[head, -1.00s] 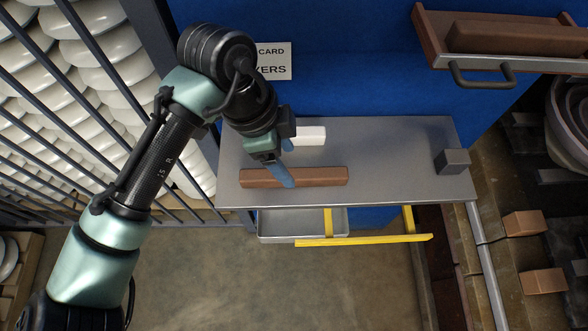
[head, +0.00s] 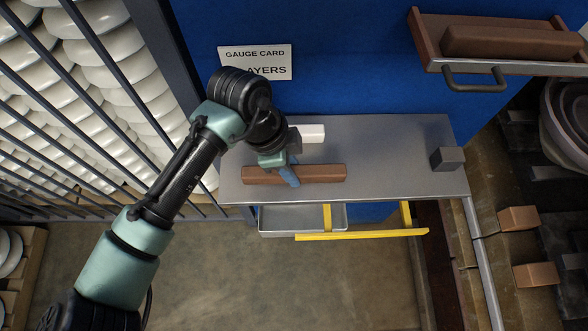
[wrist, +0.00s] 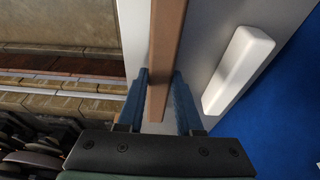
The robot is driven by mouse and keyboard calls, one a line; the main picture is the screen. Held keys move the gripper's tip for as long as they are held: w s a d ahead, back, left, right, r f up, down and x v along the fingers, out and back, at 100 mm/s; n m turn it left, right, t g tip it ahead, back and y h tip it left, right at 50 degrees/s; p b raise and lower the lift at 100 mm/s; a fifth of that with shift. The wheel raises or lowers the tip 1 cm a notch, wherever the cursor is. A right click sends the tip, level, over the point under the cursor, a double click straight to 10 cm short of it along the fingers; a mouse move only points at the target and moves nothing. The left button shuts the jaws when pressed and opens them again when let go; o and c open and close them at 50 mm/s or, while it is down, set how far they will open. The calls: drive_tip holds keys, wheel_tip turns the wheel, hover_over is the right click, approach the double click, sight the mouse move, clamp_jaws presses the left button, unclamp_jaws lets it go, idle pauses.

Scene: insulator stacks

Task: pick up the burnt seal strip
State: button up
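A long brown strip, which I take as the burnt seal strip (head: 325,173), lies flat along the front of the grey shelf (head: 400,150). It also shows in the wrist view (wrist: 167,40), running up between the blue fingers. My gripper (head: 289,175) is over the strip's left part in the head view. In the wrist view my gripper (wrist: 158,100) is open, with one finger on each side of the strip; a gap shows on at least the right side. I cannot tell whether the left finger touches it. The fingers partly hide the strip in the head view.
A white block (head: 312,133) lies behind the strip, close to my gripper, and shows in the wrist view (wrist: 238,70). A dark grey cube (head: 447,159) stands at the shelf's right. Below are an open tray (head: 285,219) and a yellow rail (head: 360,235). Bars stand left.

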clamp_jaws()
drive_tip(key=shift+r, duration=0.1)
